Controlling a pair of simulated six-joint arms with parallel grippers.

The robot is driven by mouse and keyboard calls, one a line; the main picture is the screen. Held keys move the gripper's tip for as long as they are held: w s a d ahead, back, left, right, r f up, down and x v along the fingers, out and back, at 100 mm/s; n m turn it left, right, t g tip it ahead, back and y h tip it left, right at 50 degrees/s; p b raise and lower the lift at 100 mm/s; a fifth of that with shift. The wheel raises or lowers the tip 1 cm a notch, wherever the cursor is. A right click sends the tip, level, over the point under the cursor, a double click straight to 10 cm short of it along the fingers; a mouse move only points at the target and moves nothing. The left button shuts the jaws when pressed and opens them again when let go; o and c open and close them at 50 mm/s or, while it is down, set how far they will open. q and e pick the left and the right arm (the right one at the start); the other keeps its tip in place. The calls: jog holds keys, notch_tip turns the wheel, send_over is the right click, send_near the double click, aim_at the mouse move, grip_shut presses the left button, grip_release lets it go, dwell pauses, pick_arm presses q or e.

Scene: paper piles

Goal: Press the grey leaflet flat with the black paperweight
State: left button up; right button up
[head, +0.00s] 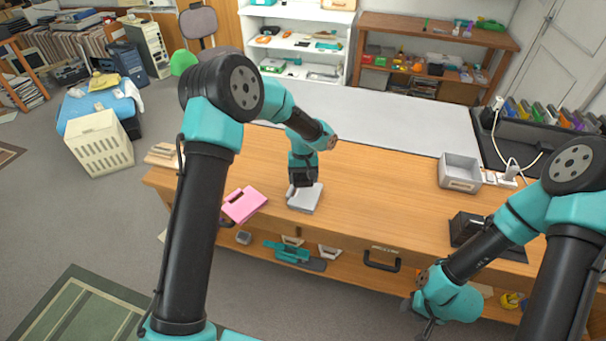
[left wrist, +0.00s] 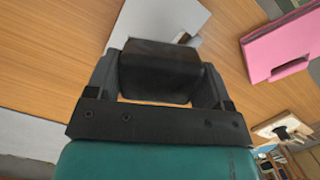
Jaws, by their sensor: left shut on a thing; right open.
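The grey leaflet (head: 306,203) lies near the front edge of the wooden table, below my left gripper. In the left wrist view the grey leaflet (left wrist: 172,22) shows past the held block, partly hidden by it. My left gripper (head: 302,184) is shut on the black paperweight (left wrist: 160,72), a dark block between its two fingers. In the head view I cannot tell whether the paperweight touches the leaflet. My right gripper (head: 428,326) is open, low in front of the table's front edge, and looks empty.
A pink leaflet (head: 245,206) lies left of the grey one, at the table's front edge. A grey open box (head: 460,173) stands at the right, with a black box (head: 466,227) nearer the front. The tabletop (head: 390,195) between them is clear.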

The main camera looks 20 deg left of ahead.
aim_at(303, 192)
pick_arm(q)
jog(key=shift+f, duration=2.05)
jog(key=shift+f, duration=0.55)
dwell(0.3)
jog(key=shift+r, duration=3.55)
jog(key=shift+s+a+f+m+y, duration=0.15)
jog(key=shift+a+f+m, duration=0.25)
jog(key=shift+f+m, duration=0.25)
jog(key=shift+s+a+f+m+y, duration=0.1)
jog(key=shift+s+a+f+m, duration=0.1)
jog(key=shift+a+f+m, duration=0.35)
jog(key=shift+s+a+f+m+y, duration=0.15)
jog(key=shift+a+f+m, duration=0.1)
jog(key=shift+f+m, duration=0.55)
